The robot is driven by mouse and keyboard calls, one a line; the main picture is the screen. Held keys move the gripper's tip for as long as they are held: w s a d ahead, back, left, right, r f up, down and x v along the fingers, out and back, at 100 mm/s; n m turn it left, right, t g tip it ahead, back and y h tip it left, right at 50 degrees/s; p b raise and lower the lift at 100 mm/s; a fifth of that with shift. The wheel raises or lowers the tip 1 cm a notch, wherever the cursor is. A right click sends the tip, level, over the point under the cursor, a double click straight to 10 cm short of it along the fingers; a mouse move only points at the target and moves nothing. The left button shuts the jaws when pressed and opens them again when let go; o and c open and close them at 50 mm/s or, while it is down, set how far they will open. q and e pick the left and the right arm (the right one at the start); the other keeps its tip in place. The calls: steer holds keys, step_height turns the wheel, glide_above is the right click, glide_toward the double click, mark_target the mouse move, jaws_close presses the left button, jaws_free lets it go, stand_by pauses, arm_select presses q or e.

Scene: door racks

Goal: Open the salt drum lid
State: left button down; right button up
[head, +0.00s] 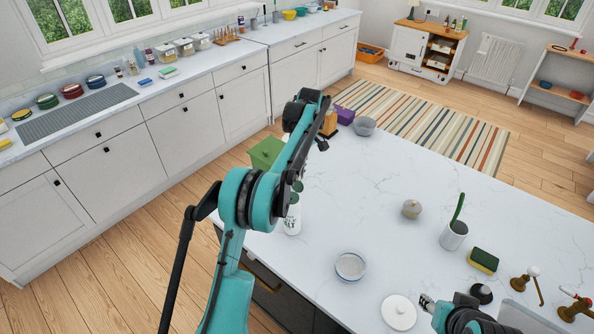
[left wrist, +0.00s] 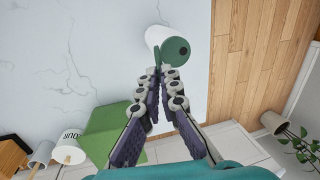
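The salt drum appears to be the white cylinder with a green lid. In the left wrist view the white drum (left wrist: 156,34) stands near the counter edge, and its round green lid (left wrist: 177,50) faces the camera. In the head view the drum (head: 292,222) shows below my left forearm. My left gripper (left wrist: 162,76) has its fingertips close together at the lid's green edge. I cannot tell whether they grip it. In the head view the arm mostly hides this gripper. Part of my right gripper (head: 427,302) shows at the bottom right, away from the drum.
A green box (head: 266,152) stands beyond the drum by the counter edge.

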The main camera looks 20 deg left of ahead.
arm_select(q)
steer(key=shift+w+d+f+g, duration=0.15)
steer(key=shift+w+g, duration=0.1)
steer(key=shift+g, duration=0.05)
stand_by(0.4)
steer(key=c, duration=1.7)
jaws_free()
steer(key=shift+c, duration=0.2)
step_height(320, 180, up, 10)
